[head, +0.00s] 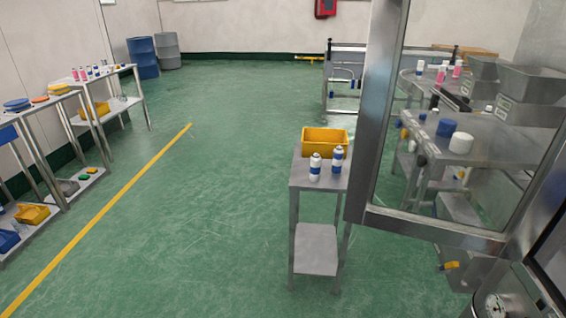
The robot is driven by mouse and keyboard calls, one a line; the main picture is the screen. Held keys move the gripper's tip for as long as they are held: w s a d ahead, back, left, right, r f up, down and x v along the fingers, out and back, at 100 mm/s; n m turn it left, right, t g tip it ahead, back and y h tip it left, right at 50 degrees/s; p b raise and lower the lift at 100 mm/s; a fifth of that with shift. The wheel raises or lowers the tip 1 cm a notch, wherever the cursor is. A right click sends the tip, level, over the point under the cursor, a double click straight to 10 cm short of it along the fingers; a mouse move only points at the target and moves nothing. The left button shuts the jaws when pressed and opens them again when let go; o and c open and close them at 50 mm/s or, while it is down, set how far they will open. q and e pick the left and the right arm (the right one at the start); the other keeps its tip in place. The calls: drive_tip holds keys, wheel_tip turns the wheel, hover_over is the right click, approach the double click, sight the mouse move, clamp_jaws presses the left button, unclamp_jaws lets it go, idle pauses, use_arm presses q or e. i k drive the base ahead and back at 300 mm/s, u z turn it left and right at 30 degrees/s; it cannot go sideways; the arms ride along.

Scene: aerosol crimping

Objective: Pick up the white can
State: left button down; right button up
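Two white cans with blue bands stand upright on the top of a small metal stand in the head view. The left can (315,167) is nearer the front edge of the stand (299,180). The right can (338,160) stands just behind and to its right. Both have grey tops. I cannot tell which one the task means. Neither of my grippers is in view.
A yellow bin (325,138) sits behind the cans. A metal-framed clear panel (440,229) stands close on the right, with benches behind it. Shelves (104,80) line the left wall. The green floor (190,220) left of the stand is clear.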

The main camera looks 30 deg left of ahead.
sight(316, 160)
drive_tip(key=u, duration=0.4)
drive_tip(key=k, duration=0.55)
drive_tip(key=u, duration=0.4)
drive_tip(key=i, duration=1.55)
drive_tip(key=z, duration=0.5)
